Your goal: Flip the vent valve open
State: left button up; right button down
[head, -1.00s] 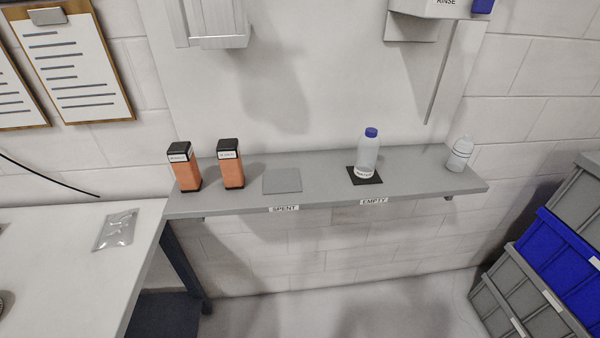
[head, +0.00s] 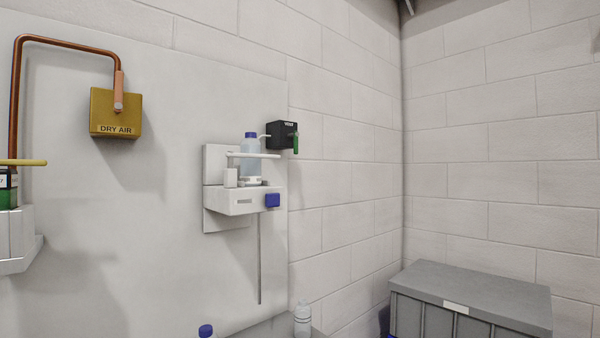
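The vent valve is a small black box (head: 284,135) with a white label on the wall, right of the rinse fixture in the head view. Its green handle (head: 296,143) is at the box's right side and points up and down. A thin pale tube runs from the box toward a clear bottle with a blue cap (head: 250,157), which stands in the white fixture (head: 237,204). Neither of my grippers is in view.
At far left is another white holder (head: 16,240) with a green container. A grey crate (head: 470,297) stands at lower right. Bottle tops show at the bottom edge.

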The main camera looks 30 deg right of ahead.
aim_at(295, 134)
jog(key=z, duration=0.8)
jog(key=i+l, duration=0.1)
jog(key=l, duration=0.25)
jog(key=i+l+u, duration=0.1)
jog(key=l, duration=0.25)
jog(key=i+l, duration=0.1)
jog(key=l, duration=0.25)
